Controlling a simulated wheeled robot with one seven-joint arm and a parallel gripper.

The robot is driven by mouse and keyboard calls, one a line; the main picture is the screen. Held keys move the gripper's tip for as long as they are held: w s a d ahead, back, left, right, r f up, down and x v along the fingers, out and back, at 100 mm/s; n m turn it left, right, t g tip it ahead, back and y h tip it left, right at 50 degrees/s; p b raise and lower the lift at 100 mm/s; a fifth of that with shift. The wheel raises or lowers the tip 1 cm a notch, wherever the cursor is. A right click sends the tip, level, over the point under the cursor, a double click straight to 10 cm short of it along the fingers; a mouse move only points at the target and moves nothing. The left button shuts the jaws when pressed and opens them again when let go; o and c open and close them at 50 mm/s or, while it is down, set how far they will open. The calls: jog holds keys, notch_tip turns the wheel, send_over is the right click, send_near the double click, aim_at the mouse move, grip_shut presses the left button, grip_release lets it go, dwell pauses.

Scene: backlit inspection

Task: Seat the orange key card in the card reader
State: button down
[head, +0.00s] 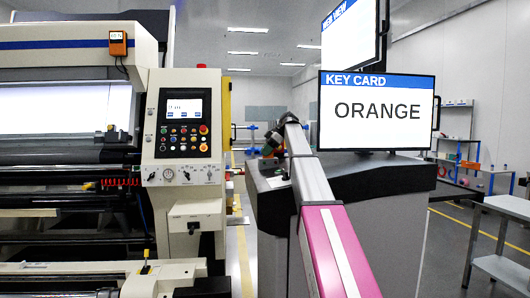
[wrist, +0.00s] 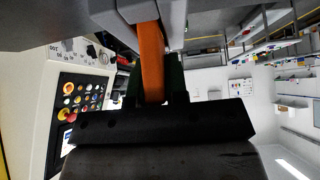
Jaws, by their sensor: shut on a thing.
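My gripper (wrist: 152,88) is shut on the orange key card (wrist: 151,62), which stands edge-on between the dark fingers in the wrist view. The card's far end reaches a light grey block (wrist: 108,30) at the top of that view, which looks like the card reader. I cannot tell whether the card is inside it or just in front of it. In the head view my gripper (head: 272,143) is small and dark at the end of my arm, over the left part of the console (head: 375,168). The card cannot be made out there.
A monitor (head: 376,112) on the console reads "KEY CARD ORANGE". A large machine with a button panel (head: 183,123) stands at the left. A grey shelf cart (head: 502,235) stands at the right. Floor shows between the console and cart.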

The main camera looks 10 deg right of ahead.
jog(key=c, duration=1.1)
grip_release()
jog(key=v, duration=0.7)
jog(key=shift+d+r, duration=0.15)
jog(key=shift+r, duration=0.2)
